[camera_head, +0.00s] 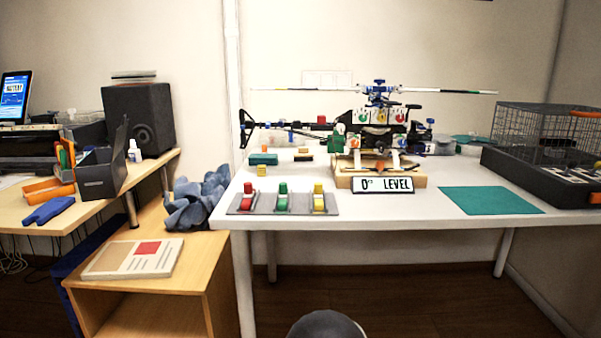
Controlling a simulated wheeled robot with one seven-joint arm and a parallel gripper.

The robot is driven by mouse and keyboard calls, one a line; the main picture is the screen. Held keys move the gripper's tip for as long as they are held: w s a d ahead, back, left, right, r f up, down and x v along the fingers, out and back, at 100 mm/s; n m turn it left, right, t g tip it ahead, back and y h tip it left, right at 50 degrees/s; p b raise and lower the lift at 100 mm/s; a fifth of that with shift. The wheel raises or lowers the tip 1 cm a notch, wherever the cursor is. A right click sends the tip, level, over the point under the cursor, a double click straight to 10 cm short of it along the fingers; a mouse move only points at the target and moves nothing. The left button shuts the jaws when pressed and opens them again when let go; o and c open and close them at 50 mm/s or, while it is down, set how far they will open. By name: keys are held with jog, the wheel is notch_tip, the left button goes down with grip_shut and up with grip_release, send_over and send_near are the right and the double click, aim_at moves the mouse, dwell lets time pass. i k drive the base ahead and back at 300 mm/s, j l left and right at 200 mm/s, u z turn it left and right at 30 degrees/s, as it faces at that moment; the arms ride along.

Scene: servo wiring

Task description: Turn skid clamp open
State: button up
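A model helicopter (379,116) with a long rotor stands at the back middle of the white table. Its skids rest on a wooden stand (350,181) with a sign reading "0° LEVEL" (383,185) on its front. A small orange part (380,165) with dark pieces sits between the white skid legs, above the sign. It may be the skid clamp, but it is too small to tell how it is turned. My gripper is not in view.
A grey tray (299,204) with red, green and yellow connectors lies front left on the white table (420,211). A teal mat (491,200) lies right of the stand. A wire cage (541,132) on a dark box stands far right. A wooden desk and shelf are left.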

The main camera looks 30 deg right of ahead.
aim_at(379, 165)
jog(key=z, duration=1.25)
